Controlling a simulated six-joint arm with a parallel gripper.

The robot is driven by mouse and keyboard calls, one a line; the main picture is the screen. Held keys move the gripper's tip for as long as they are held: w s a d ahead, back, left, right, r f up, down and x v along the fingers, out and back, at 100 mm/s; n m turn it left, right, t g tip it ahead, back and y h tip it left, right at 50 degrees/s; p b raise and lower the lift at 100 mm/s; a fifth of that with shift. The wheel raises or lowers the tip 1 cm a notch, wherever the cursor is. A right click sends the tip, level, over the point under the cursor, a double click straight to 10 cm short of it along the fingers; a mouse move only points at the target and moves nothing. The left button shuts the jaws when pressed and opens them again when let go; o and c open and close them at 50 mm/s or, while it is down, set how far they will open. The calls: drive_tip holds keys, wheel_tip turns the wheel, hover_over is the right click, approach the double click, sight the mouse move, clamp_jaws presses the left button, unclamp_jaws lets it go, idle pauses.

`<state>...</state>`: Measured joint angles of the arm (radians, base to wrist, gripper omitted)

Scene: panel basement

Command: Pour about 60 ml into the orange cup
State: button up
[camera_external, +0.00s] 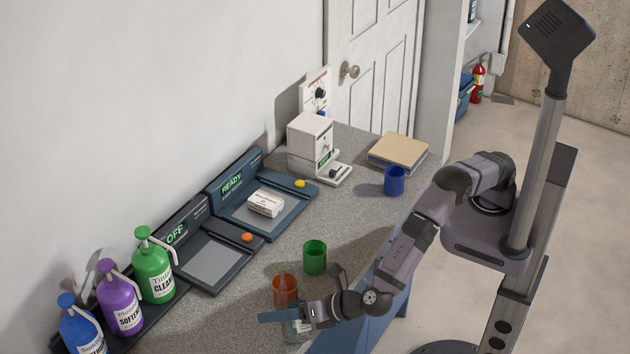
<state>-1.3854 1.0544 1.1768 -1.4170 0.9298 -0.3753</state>
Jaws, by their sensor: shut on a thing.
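The orange cup (285,287) stands near the front edge of the counter. My gripper (294,316) is just in front of it in the picture, overlapping its lower part. The gripper is shut on a pale, see-through container (298,331), which is mostly hidden by the fingers. I cannot tell how full the container is, how far it is tilted, or whether it touches the cup. The inside of the orange cup is too small to read for any liquid level.
A green cup (315,258) stands close behind the orange cup, and a blue cup (394,181) is farther back. Pump bottles (154,266) stand at left. Two dark panel devices (207,258) line the wall. A white machine (310,144) and a box (398,151) stand at the back.

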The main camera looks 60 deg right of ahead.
drive_tip(key=shift+s+a+r+p, duration=0.15)
drive_tip(key=shift+r+p, duration=0.35)
drive_tip(key=shift+r, duration=0.6)
drive_tip(key=shift+s+r+m+g+y, duration=0.1)
drive_tip(key=shift+s+m+g+y, duration=0.05)
drive_tip(key=shift+m+g+y, duration=0.2)
drive_tip(key=shift+s+a+f+m+g, duration=0.15)
drive_tip(key=shift+f+m+g, duration=0.1)
drive_tip(key=shift+f, duration=0.15)
drive_tip(key=shift+s+a+f+m+g+y, duration=0.15)
drive_tip(key=shift+a+f+m+g+y, duration=0.15)
drive_tip(key=shift+a+f+y, duration=0.05)
drive_tip(key=shift+a+r, duration=0.1)
drive_tip(key=shift+r, duration=0.15)
drive_tip(key=shift+s+r+m+g+y, duration=0.1)
drive_tip(key=shift+s+m+g+y, duration=0.15)
drive_tip(key=shift+m+g+y, duration=0.2)
drive_tip(key=shift+f+b, duration=0.4)
drive_tip(key=shift+b, duration=0.3)
drive_tip(key=shift+w+g+b, duration=0.1)
drive_tip(key=shift+g+b, duration=0.15)
drive_tip(key=shift+b, duration=0.05)
drive_tip(key=shift+m+b, duration=0.25)
drive_tip(key=shift+b, duration=0.05)
